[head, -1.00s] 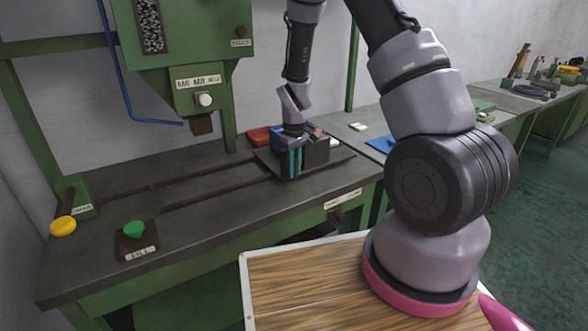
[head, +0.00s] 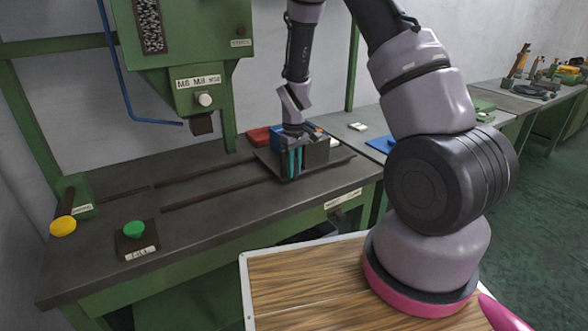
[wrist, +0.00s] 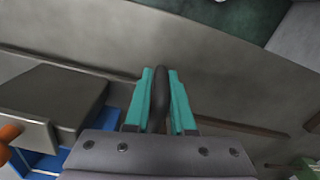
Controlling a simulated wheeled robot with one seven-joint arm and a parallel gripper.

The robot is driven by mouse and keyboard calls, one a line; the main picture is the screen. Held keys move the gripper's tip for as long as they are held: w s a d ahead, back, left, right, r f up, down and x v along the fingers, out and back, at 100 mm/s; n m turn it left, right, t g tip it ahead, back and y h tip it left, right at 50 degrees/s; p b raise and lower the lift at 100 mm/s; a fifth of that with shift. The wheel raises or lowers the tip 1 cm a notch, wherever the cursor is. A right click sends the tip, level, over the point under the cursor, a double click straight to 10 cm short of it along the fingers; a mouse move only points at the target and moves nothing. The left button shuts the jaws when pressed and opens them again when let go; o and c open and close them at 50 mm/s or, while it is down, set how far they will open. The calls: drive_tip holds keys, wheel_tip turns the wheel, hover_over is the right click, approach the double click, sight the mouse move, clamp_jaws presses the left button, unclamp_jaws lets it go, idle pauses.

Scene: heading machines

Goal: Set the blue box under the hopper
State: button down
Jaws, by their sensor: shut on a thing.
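The green hopper machine (head: 190,60) stands at the upper left, with a dark spout (head: 202,124) above the bench. The blue box (head: 311,129) is partly hidden behind my gripper and a grey block (head: 316,153), on a dark plate at the bench's right. Blue also shows beneath a grey block at the left of the wrist view (wrist: 42,163). My gripper (head: 294,162), with teal fingers, is shut on a dark rounded handle (wrist: 160,92). What the handle belongs to is hard to tell.
Two dark slots (head: 220,189) run along the bench. A green button (head: 134,229) and a yellow knob (head: 63,226) are at the left. A red thing (head: 258,137) lies behind the plate. The bench below the spout looks clear.

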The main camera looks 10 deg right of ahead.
drive_tip(key=s+a, duration=0.3)
drive_tip(key=a, duration=0.8)
drive_tip(key=s+a, duration=0.4)
drive_tip(key=a, duration=0.7)
drive_tip(key=s+a, duration=0.4)
drive_tip(key=a, duration=0.7)
drive_tip(key=shift+s+a, duration=0.1)
drive_tip(key=shift+a, duration=0.2)
drive_tip(key=shift+a, duration=0.1)
drive_tip(key=c, duration=0.8)
unclamp_jaws()
drive_tip(key=shift+a, duration=0.1)
drive_tip(key=shift+r, duration=0.35)
wheel_tip(320, 180, up, 10)
drive_tip(key=shift+r, duration=0.1)
